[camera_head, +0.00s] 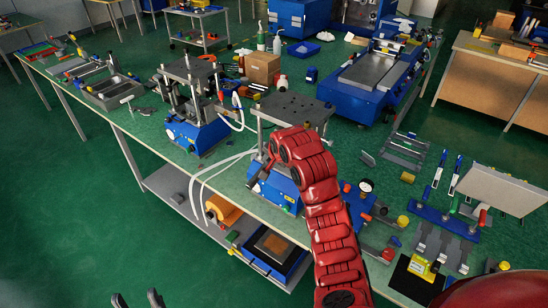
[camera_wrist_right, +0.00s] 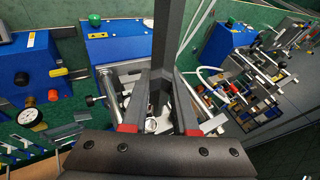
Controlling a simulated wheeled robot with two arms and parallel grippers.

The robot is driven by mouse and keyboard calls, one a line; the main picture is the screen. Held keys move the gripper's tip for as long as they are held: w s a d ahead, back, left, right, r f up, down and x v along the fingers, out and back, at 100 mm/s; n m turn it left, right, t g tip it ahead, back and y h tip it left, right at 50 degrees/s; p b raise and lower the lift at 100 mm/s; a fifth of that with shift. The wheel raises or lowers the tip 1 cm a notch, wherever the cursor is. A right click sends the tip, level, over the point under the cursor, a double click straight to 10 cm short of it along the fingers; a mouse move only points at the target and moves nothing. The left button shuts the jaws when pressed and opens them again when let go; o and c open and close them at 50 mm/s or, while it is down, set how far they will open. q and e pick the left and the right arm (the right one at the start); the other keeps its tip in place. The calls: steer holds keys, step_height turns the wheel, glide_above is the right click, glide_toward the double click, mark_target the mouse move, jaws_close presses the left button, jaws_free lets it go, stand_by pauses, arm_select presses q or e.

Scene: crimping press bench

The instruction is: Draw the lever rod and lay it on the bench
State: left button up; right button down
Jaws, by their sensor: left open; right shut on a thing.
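My right arm reaches over the middle crimping press, whose blue base (camera_head: 278,190) and dark top plate (camera_head: 292,108) show in the head view. My right gripper (camera_head: 261,180) is low at the front of this press, partly hidden by its own arm. In the right wrist view the right gripper (camera_wrist_right: 160,84) is shut on a dark, straight bar, seemingly the lever rod (camera_wrist_right: 166,40). The rod runs up out of the picture; whether its other end still sits in the press is hidden. My left gripper (camera_head: 138,300) is open and empty at the bottom left, away from the bench.
A second blue press (camera_head: 197,132) stands to the left on the green bench top (camera_head: 145,125). White hoses (camera_head: 212,178) hang at the front edge. A gauge unit (camera_head: 358,205) stands right of my arm.

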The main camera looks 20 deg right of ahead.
mark_target(258, 173)
stand_by(0.3)
steer(key=shift+s+a, duration=0.95)
steer(key=shift+a, duration=0.25)
steer(key=shift+s+a+f, duration=0.1)
steer(key=shift+s+a, duration=0.45)
steer(key=shift+a, duration=0.15)
steer(key=shift+s+a, duration=0.4)
steer(key=shift+a, duration=0.1)
steer(key=shift+s+a+b, duration=0.5)
steer(key=shift+s+a, duration=0.4)
steer(key=shift+a, duration=0.3)
